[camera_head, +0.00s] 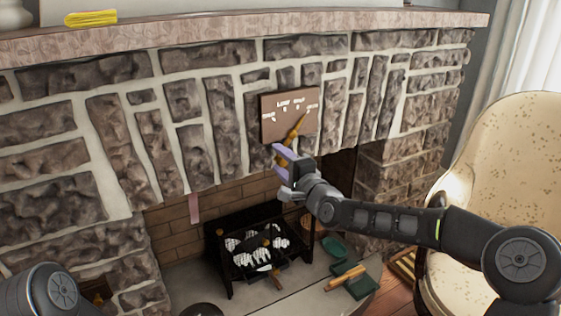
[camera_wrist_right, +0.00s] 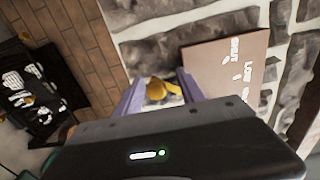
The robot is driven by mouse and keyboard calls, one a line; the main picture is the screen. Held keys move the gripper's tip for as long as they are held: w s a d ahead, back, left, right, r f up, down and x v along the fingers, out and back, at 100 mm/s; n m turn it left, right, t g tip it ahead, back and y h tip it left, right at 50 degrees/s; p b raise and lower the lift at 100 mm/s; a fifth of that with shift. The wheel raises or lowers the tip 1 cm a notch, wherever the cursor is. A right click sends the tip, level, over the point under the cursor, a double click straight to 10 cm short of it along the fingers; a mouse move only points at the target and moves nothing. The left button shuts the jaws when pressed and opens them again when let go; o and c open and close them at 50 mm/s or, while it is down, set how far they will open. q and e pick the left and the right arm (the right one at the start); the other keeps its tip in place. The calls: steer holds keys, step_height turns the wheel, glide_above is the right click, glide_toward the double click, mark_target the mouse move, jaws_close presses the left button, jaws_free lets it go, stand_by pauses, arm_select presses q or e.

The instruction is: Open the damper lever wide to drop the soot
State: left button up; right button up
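The damper lever (camera_head: 294,132) is an orange-yellow handle on a brown label plate (camera_head: 274,104) fixed to the stone fireplace front. It slants, its upper end toward the plate's right side and its lower end toward my gripper. My right gripper (camera_head: 283,163) has purple fingers, held apart at the lever's lower end. In the right wrist view, the lever's yellow knob (camera_wrist_right: 160,90) shows between the spread fingers, with gaps beside it; I cannot tell whether they touch it. The plate (camera_wrist_right: 218,62) is there too, with words such as "SHUT" and "LOW". My left gripper is out of view.
Below is the firebox with a black grate (camera_head: 228,278) holding dark and white logs. A green dustpan-like item (camera_head: 360,287) lies on the hearth. A cream armchair (camera_head: 515,150) stands at right. The mantel (camera_head: 200,28) runs above, with a yellow object (camera_head: 91,18) on it.

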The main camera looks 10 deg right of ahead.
steer(key=shift+a, duration=0.1)
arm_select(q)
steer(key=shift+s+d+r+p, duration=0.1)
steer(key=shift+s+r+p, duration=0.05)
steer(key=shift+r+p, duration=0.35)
arm_select(e)
steer(key=v, duration=0.8)
steer(key=shift+w, duration=0.1)
